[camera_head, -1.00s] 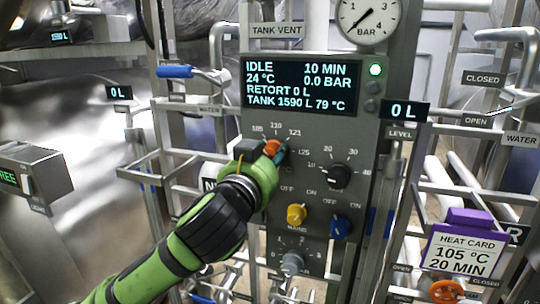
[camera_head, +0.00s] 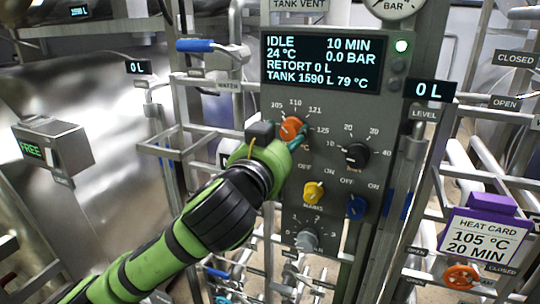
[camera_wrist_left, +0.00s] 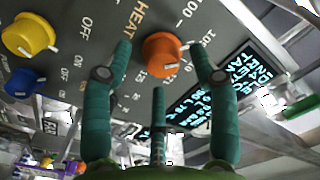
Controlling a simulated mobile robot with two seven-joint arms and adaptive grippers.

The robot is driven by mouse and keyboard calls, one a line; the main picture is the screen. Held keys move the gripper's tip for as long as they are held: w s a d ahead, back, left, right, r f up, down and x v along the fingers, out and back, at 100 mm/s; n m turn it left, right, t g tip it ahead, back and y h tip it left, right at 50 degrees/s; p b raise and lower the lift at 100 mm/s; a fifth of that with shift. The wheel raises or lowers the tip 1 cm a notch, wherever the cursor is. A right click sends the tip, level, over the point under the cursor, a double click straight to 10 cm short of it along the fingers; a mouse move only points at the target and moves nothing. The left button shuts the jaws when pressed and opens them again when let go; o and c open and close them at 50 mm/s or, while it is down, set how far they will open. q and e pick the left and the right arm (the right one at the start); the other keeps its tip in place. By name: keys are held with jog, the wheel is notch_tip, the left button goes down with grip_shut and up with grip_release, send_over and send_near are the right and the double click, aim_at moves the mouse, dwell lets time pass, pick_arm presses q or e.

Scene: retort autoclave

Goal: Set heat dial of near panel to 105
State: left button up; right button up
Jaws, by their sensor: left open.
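The orange heat dial (camera_head: 291,128) is on the grey near panel (camera_head: 325,112), below the display. It also shows in the left wrist view (camera_wrist_left: 162,47), with a white pointer mark and numbers printed around it. I cannot read the exact number it points to. My left gripper (camera_head: 284,142) is at the dial, and it also shows in the left wrist view (camera_wrist_left: 160,50). Its teal fingers are open, on either side of the dial, with a visible gap to it. A third finger stands below the dial in that view. My right gripper is not in view.
Below are a black dial (camera_head: 356,155), a yellow knob (camera_head: 313,193), a blue knob (camera_head: 357,207) and a grey knob (camera_head: 306,240). The display (camera_head: 322,62) reads IDLE, 24 °C. A purple-topped heat card (camera_head: 480,240) reads 105 °C, 20 MIN. Pipes flank the panel.

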pick_arm(q)
jog(key=v, duration=0.9)
jog(key=shift+s+a, duration=0.15)
